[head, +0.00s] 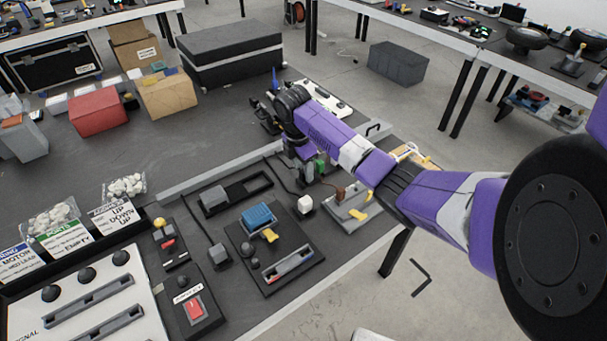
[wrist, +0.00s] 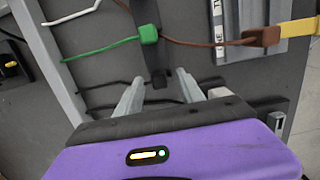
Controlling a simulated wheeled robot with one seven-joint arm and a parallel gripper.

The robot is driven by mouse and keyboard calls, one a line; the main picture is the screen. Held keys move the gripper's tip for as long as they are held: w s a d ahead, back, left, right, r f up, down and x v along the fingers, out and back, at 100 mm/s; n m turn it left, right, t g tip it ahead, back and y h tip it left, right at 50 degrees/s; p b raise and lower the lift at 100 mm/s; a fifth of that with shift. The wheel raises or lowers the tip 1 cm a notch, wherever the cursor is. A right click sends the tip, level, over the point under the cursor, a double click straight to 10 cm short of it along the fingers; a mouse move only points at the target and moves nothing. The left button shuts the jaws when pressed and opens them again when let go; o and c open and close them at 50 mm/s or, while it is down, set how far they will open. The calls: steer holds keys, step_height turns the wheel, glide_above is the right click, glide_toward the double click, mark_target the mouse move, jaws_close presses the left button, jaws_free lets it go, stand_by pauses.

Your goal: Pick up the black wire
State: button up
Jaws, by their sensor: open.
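In the wrist view, a black wire (wrist: 108,84) runs across the dark board from the left to a small black block (wrist: 158,79). Another black strand lies just below it, partly hidden by my gripper. My gripper (wrist: 159,76) is open, with its two grey fingers on either side of the black block. Nothing is held between them, and I cannot tell how far above the board they are. In the head view, my gripper (head: 302,150) points down over the board, and a dark wire (head: 283,182) curves beside it; its far end is hidden by my arm.
A green wire with a green block (wrist: 148,34) and a brown wire with a brown block (wrist: 262,37) lie close beyond the fingers. A white wire (wrist: 72,18) is at upper left. Grey rails flank the board. Mounted modules (head: 257,216) fill the table front.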

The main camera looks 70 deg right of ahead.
steer(key=shift+d+f, duration=0.1)
steer(key=shift+f, duration=0.8)
steer(key=shift+c, duration=0.3)
jaws_close()
steer(key=shift+r, duration=0.1)
step_height(320, 180, up, 20)
steer(key=p, duration=0.4)
